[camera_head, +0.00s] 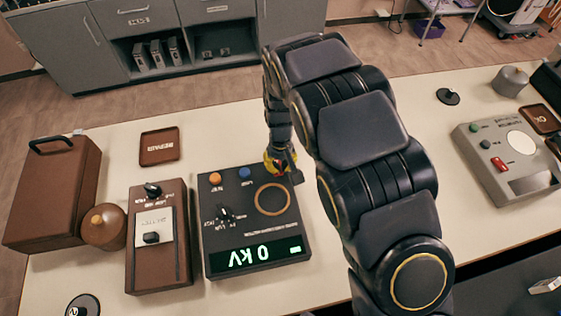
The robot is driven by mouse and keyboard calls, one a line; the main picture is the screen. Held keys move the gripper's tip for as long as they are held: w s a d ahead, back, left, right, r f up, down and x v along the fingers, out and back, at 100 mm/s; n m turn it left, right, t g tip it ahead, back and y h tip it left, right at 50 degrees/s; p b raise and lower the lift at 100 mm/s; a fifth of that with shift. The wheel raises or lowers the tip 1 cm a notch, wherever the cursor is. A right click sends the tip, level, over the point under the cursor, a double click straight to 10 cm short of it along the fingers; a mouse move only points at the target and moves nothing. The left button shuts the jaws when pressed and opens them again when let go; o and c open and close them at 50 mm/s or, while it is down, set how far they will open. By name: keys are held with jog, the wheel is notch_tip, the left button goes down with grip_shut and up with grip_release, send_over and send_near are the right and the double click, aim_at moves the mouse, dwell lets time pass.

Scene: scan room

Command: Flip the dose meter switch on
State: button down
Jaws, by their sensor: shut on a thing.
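Which unit is the dose meter is not readable; its name does not show clearly. A brown box (172,269) at left centre carries a white panel (164,222) with a black switch (151,238) and a black knob (153,190). Right of it, a black unit (222,245) shows "0 kV" upside down. My gripper (284,172) is low at the black unit's far right corner, apart from the brown box. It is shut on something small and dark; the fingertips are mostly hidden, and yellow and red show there.
A grey unit (510,183) with a red switch (499,163) stands at the right. A brown case (50,195) and a round brown pot (104,228) are at the left. A brown tray (159,147) lies behind. My arm covers the table's middle.

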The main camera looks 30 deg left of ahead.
jog(key=shift+w+f, duration=0.1)
jog(key=shift+w, duration=0.05)
jog(key=shift+w+a, duration=0.5)
jog(key=shift+a, duration=0.05)
notch_tip(320, 180, up, 14)
jog(key=w+a, duration=0.1)
jog(key=shift+w+a, duration=0.15)
jog(key=shift+w, duration=0.05)
dwell(0.4)
dwell(0.4)
